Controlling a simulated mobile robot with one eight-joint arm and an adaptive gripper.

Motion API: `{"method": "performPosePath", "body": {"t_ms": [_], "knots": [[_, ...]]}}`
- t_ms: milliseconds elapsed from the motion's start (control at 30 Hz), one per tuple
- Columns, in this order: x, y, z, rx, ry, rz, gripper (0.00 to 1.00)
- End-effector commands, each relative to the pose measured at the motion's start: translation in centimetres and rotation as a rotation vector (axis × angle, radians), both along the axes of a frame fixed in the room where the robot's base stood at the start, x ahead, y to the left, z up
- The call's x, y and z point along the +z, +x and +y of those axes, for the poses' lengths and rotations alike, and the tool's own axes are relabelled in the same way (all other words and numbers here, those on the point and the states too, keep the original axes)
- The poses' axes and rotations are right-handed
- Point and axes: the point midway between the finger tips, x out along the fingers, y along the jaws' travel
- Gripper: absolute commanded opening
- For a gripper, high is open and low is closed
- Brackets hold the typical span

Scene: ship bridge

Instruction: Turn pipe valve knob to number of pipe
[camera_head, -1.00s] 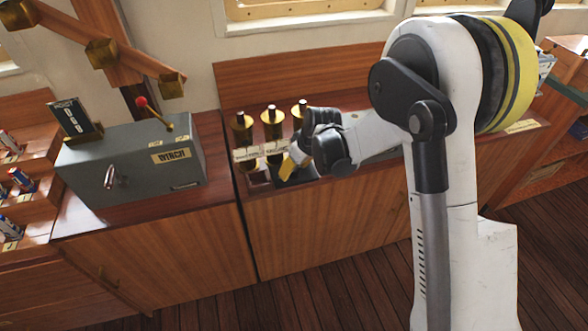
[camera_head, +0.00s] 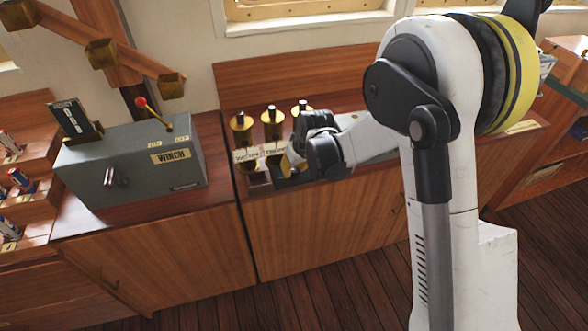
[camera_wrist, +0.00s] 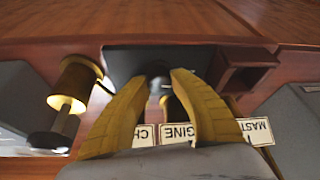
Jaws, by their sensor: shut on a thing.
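In the head view, brass pipes (camera_head: 241,128) with dark tops stand in a row on the wooden counter. White label cards (camera_head: 246,154) stand in front of them. My gripper (camera_head: 288,167) is low at the front of this row, partly hidden by its own dark wrist. In the wrist view, the two yellow fingers of my gripper (camera_wrist: 162,82) close around a small grey knob (camera_wrist: 160,90) by a dark plate (camera_wrist: 125,62). Label cards (camera_wrist: 180,134) reading partly "GINE" show behind the fingers. The knob's pointer and any numbers cannot be made out.
A grey winch box (camera_head: 130,170) with a red-tipped lever stands on the left cabinet. A small square brown holder (camera_wrist: 245,66) sits beside the dark plate. A brass cylinder (camera_wrist: 75,84) stands left of the fingers in the wrist view.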

Motion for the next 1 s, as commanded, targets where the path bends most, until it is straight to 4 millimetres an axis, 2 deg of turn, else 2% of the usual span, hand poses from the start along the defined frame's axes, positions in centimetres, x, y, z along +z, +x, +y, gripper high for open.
{"method": "performPosePath", "body": {"t_ms": [500,700,1000], "knots": [[-0.07,-0.04,-0.02,-0.404,-0.001,0.0,0.0],[-0.08,-0.05,-0.11,-0.5,-0.001,0.002,0.0],[-0.08,-0.05,-0.14,-0.556,-0.001,0.002,0.0]]}}
